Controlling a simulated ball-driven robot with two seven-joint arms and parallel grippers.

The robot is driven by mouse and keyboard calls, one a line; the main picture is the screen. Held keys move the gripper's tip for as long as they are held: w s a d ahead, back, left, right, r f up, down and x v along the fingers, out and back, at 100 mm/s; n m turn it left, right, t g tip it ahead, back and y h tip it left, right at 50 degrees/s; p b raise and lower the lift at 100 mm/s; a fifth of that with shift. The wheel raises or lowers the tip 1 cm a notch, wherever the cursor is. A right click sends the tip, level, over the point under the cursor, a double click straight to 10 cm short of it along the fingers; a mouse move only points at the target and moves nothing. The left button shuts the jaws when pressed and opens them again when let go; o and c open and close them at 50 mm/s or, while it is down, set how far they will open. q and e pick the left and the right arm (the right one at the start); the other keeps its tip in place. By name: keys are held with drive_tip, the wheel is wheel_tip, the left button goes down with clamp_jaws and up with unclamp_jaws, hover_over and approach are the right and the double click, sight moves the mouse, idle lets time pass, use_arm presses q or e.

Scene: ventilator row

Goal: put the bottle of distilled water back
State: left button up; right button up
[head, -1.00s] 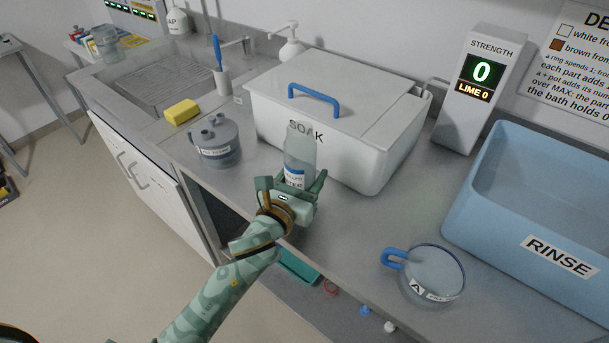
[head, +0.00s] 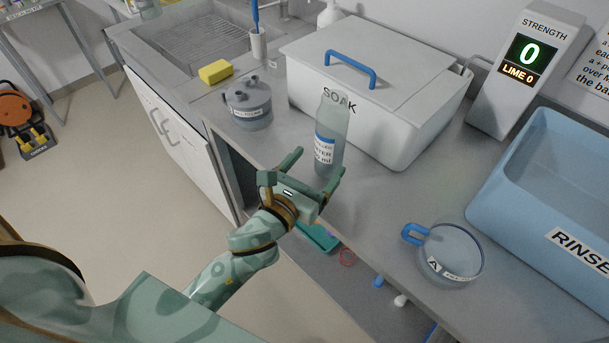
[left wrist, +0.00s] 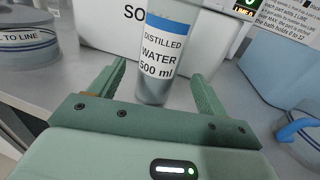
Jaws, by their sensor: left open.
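The bottle of distilled water (head: 331,138) stands upright on the grey counter in front of the SOAK bin. It is clear with a blue and white label, and its label reads DISTILLED WATER 500 ml in the left wrist view (left wrist: 160,55). My left gripper (head: 318,162) is open, its fingers pointing at the bottle. In the left wrist view the bottle stands just beyond and between the two fingertips (left wrist: 160,78), with gaps at both sides. My right gripper does not show.
The white SOAK bin (head: 420,120) is lidded, behind the bottle. A grey lidded pot (head: 248,108) stands to the left, a clear jug (head: 450,256) to the right. The blue RINSE tub (head: 545,190) and strength display (head: 527,65) are further right. Counter between bottle and jug is clear.

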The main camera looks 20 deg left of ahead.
use_arm(q)
drive_tip(key=shift+s+a, duration=0.15)
drive_tip(key=shift+s, duration=0.95)
drive_tip(key=shift+s+a, duration=0.1)
drive_tip(key=shift+s, duration=0.95)
